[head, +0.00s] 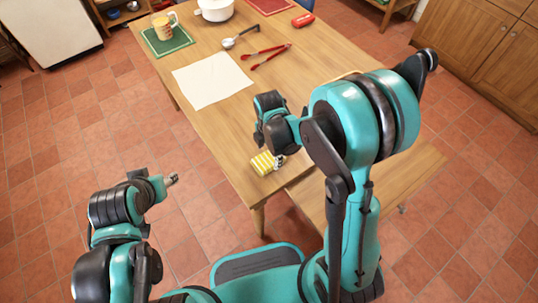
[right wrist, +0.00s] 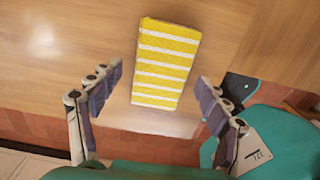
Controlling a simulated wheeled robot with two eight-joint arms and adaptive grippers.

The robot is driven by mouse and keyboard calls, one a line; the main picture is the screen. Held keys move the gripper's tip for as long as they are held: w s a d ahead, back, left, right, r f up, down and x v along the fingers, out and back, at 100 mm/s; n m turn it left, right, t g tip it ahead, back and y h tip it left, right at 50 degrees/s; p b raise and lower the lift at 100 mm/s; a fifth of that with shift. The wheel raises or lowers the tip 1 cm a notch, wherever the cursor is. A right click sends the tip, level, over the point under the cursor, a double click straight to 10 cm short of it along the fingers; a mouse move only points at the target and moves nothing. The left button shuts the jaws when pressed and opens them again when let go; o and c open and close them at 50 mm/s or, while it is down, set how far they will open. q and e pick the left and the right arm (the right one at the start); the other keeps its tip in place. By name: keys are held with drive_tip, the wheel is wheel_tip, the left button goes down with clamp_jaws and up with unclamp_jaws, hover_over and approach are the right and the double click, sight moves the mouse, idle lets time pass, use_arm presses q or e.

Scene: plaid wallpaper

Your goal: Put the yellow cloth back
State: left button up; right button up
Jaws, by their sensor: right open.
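The yellow cloth (head: 265,162) with white stripes is folded into a flat rectangle. It lies on the wooden table near its front edge. In the right wrist view the cloth (right wrist: 165,62) shows whole, lying between and beyond my fingers. My right gripper (right wrist: 162,80) is open and empty, one finger on each side of the cloth's near end; it does not hold the cloth. In the head view my right gripper (head: 279,160) is partly hidden by its wrist, just right of the cloth. My left gripper (head: 173,180) is left of the table, its jaw too small to read.
A white sheet (head: 212,80) lies mid-table, with red tongs (head: 265,55) and a ladle (head: 240,37) behind it. A mug (head: 163,25) on a green mat (head: 166,41) and a white pot (head: 214,10) stand farther back. A wooden bench (head: 395,185) is at the right.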

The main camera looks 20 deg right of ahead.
wheel_tip(320, 180, up, 9)
drive_tip(key=p, duration=0.3)
wheel_tip(320, 180, up, 8)
drive_tip(key=m+t, duration=0.3)
drive_tip(key=m, duration=0.6)
hover_over(269, 158)
drive_tip(key=s+d, duration=0.2)
drive_tip(key=s, duration=0.2)
drive_tip(key=s+d+r+m+t, duration=0.2)
drive_tip(key=s+r+m+t, duration=0.2)
drive_tip(key=m, duration=0.9)
drive_tip(key=shift+s+d+r, duration=0.15)
drive_tip(key=shift+s+d, duration=0.2)
drive_tip(key=shift+s, duration=0.75)
